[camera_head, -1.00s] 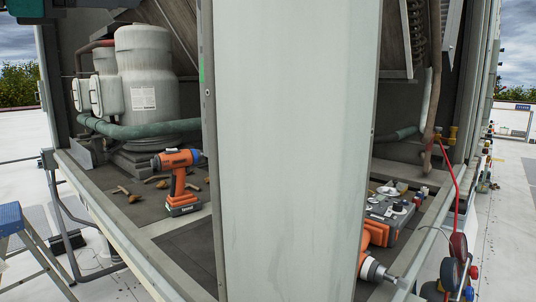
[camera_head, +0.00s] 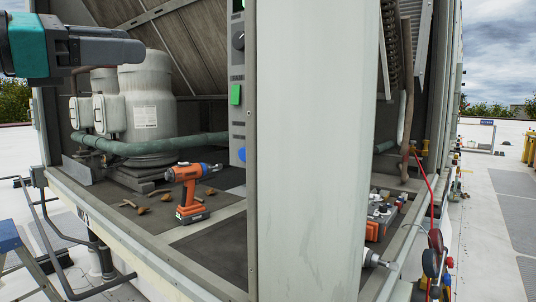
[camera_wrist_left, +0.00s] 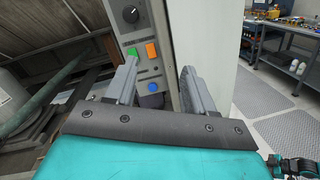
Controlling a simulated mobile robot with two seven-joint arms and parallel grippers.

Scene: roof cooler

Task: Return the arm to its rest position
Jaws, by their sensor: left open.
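My left gripper (camera_head: 135,48), teal and dark grey, is at the upper left of the head view, in front of the open cooler housing and apart from it. In the left wrist view its two grey fingers (camera_wrist_left: 158,68) are spread with nothing held between them. A grey control panel (camera_wrist_left: 132,35) with a black knob and green, orange and blue buttons shows beyond the fingers. The panel also shows in the head view (camera_head: 238,115), partly hidden by the pale pillar. My right gripper is not in view.
A pale pillar (camera_head: 310,150) stands mid-view. An orange drill (camera_head: 188,190) stands on the housing floor near a grey tank (camera_head: 147,95). A toolbox (camera_head: 382,208) and gauges (camera_head: 433,262) are at right. A ladder (camera_head: 15,245) is at lower left.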

